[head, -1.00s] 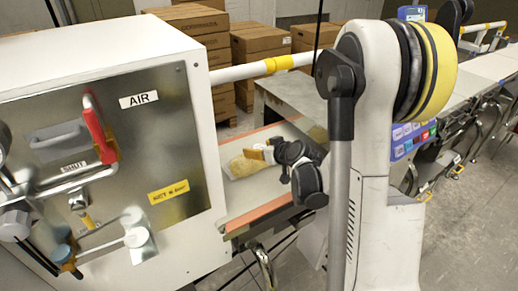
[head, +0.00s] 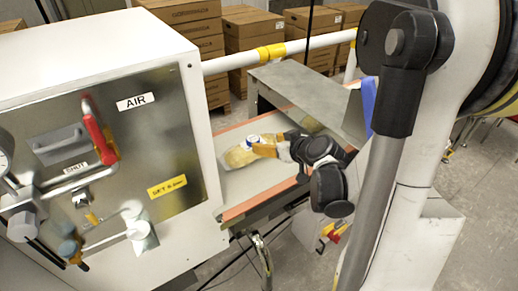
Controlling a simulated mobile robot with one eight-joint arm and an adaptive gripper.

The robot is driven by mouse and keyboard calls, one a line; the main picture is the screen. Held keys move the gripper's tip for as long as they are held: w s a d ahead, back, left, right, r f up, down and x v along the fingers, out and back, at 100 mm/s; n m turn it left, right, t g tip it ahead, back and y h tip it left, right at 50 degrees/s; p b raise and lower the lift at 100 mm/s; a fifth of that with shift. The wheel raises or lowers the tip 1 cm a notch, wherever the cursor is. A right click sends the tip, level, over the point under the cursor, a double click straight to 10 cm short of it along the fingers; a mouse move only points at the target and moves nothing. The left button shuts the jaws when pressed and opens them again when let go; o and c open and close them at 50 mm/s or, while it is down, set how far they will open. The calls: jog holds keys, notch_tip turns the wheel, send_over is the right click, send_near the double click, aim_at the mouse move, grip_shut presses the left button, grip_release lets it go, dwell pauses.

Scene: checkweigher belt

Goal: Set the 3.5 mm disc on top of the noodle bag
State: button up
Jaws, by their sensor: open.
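The noodle bag (head: 238,157), a clear pack with yellowish contents, lies flat on the belt between the orange side rails. A small white and blue round piece (head: 253,140), which may be the 3.5 mm disc, shows at the bag's upper right part. It appears to rest on the bag, but contact is too small to make out. My gripper (head: 264,149), with yellow-orange fingers, is open right beside this piece, over the bag's right end. The fingers hide that end of the bag.
The grey steel cabinet (head: 180,110) with AIR and SHUT labels, a red lever and pipes stands at left. A white rail with a yellow band (head: 271,52) crosses behind the belt. Cardboard boxes (head: 250,30) stand at the back. Bare belt (head: 245,190) lies in front of the bag.

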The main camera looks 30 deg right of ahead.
jog(key=s+a+r+g+y, duration=0.1)
jog(key=s+a+r, duration=0.15)
jog(key=a, duration=0.35)
jog(key=s+a+r+g, duration=0.2)
jog(key=s+a, duration=0.1)
jog(key=a, duration=0.3)
jog(key=s+a+r+g, duration=0.1)
jog(key=s+a, duration=0.2)
jog(key=s, duration=0.2)
jog(key=s+a+r+g+h, duration=0.1)
jog(key=s+a, duration=0.2)
jog(key=s, duration=0.3)
jog(key=shift+s+r, duration=0.15)
jog(key=shift+r, duration=0.05)
